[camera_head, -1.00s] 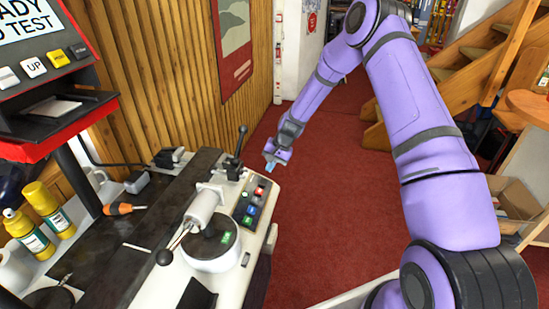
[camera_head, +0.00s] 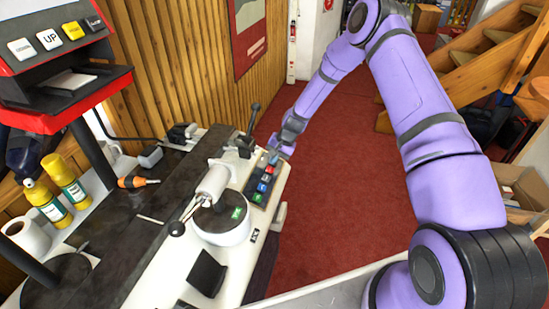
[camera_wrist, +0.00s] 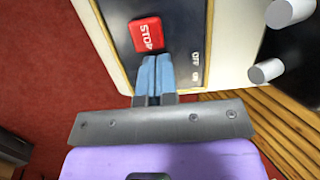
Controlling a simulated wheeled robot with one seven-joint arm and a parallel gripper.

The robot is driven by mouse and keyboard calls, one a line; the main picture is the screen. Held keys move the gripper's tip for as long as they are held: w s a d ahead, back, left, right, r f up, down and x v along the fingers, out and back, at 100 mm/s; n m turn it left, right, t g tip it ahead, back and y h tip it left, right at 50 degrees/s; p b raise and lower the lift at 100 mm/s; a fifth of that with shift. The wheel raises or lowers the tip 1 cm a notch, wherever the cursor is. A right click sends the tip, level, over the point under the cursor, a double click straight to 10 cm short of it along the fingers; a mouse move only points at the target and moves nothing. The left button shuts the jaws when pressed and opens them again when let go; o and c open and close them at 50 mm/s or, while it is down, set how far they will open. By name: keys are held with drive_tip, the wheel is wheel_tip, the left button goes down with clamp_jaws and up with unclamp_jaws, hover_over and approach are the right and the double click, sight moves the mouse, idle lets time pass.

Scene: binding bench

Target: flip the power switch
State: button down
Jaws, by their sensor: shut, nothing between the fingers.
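The dark control panel (camera_head: 250,199) sits at the right edge of the pale machine. In the wrist view a red STOP button (camera_wrist: 146,34) shows on the panel (camera_wrist: 187,25), with small OFF and ON labels (camera_wrist: 194,66) to the right of my fingers. No switch lever can be made out; the spot beside the labels is covered by my fingers. My gripper (camera_wrist: 156,78) is shut and empty, its blue fingertips over the panel just below STOP. In the head view my gripper (camera_head: 274,158) is at the panel's far end; contact cannot be told.
A black lever (camera_head: 253,118) stands up just left of my gripper. Red floor is clear to the right.

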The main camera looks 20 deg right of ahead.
drive_tip(key=shift+f, duration=0.1)
idle(0.3)
drive_tip(key=shift+w+d+r, duration=0.2)
drive_tip(key=shift+w+d, duration=0.25)
drive_tip(key=shift+w, duration=0.15)
drive_tip(key=shift+r, duration=0.1)
drive_tip(key=w+v, duration=0.1)
drive_tip(key=v, duration=1.2)
drive_tip(key=shift+s+d+r, duration=0.2)
drive_tip(key=shift+s+r, duration=0.2)
drive_tip(key=shift+s, duration=0.1)
